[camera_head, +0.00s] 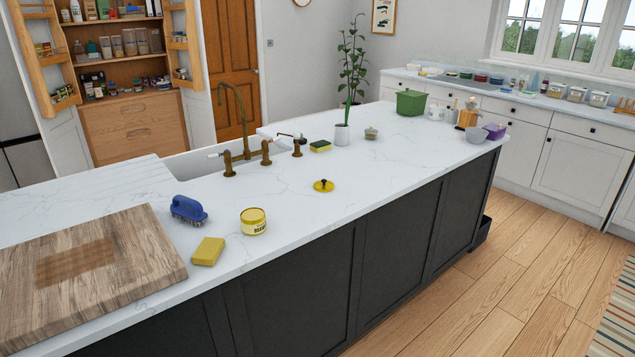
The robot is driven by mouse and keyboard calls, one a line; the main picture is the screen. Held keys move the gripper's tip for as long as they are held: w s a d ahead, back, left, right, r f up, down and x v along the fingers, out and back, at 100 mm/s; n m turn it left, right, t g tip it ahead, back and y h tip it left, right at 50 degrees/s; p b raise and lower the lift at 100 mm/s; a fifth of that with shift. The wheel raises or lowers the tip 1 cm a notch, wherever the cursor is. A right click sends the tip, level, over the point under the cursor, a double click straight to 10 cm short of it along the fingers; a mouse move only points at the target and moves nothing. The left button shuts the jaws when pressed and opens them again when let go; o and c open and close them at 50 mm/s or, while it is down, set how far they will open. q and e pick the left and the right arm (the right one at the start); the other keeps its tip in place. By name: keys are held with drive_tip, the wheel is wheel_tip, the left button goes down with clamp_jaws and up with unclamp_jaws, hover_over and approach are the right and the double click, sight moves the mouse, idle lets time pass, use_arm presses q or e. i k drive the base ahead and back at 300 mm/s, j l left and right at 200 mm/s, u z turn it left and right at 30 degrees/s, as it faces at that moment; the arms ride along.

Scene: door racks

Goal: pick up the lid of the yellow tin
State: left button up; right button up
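A yellow tin (253,222) with dark lettering on a pale label stands upright on the white marble island near its front edge. A round yellow lid (323,186) with a small dark knob lies flat on the island, to the right of the tin and apart from it. Whether the tin's top is open or covered is too small to tell. Neither of my grippers shows in the head view.
A blue brush (188,209) and a yellow sponge (208,251) lie left of the tin, beside a wooden board (139,252). A brass faucet (240,130) and sink stand behind. A potted plant (342,134) stands beyond the lid. The counter around the lid is clear.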

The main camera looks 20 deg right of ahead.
sight(323, 185)
drive_tip(key=l+u, duration=0.15)
drive_tip(key=l, duration=2.2)
